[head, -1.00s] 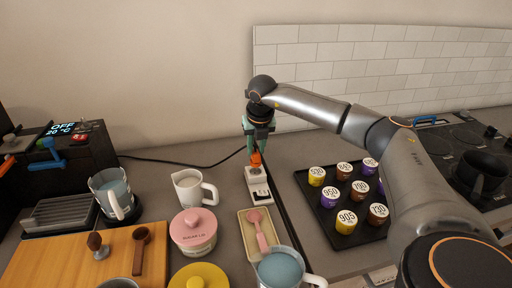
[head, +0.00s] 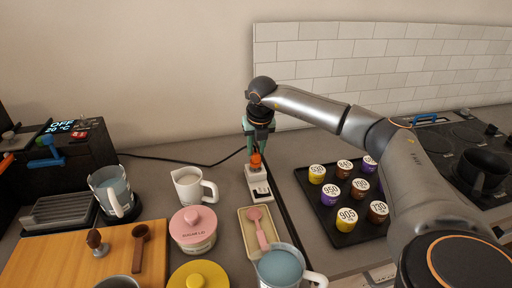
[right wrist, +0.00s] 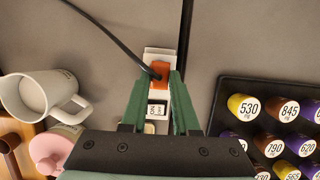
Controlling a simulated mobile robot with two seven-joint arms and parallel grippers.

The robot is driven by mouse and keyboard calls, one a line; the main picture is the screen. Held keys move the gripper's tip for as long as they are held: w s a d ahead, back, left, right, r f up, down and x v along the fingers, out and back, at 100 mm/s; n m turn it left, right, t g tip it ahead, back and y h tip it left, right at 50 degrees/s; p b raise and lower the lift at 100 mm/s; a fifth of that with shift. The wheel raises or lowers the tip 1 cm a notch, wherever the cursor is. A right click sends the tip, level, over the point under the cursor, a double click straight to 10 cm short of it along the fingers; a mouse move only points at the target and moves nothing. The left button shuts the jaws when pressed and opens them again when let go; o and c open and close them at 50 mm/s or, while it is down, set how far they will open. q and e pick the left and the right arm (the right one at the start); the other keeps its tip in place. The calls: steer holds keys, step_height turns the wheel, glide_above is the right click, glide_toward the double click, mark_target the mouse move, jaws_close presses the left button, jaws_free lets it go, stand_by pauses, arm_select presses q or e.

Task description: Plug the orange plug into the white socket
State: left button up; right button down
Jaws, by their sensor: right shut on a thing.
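The orange plug (head: 256,162) is between the fingers of my right gripper (head: 258,148), at the far end of the white socket (head: 259,187). In the right wrist view, the plug (right wrist: 160,72) sits between the green fingertips (right wrist: 159,82), with a black cord running from it to the upper left. The white socket (right wrist: 157,52) shows behind and below the plug. The plug appears upright and touching the socket; how deep it sits is hidden. My left gripper is not in view.
A white pitcher (head: 190,184), a pink-lidded jar (head: 193,230) and a beige tray (head: 255,241) with a pink spoon are near the socket. A black tray (head: 341,240) of several capsules lies to the right. The counter behind the pitcher is mostly clear.

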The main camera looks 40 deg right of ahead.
steer(key=shift+f+b, duration=0.85)
steer(key=shift+f, duration=0.55)
steer(key=c, duration=0.6)
jaws_free()
steer(key=shift+p+v, duration=1.95)
steer(key=shift+v, duration=0.6)
steer(key=shift+r, duration=0.15)
steer(key=b+v, duration=0.1)
steer(key=v, duration=1.1)
steer(key=shift+r, duration=0.15)
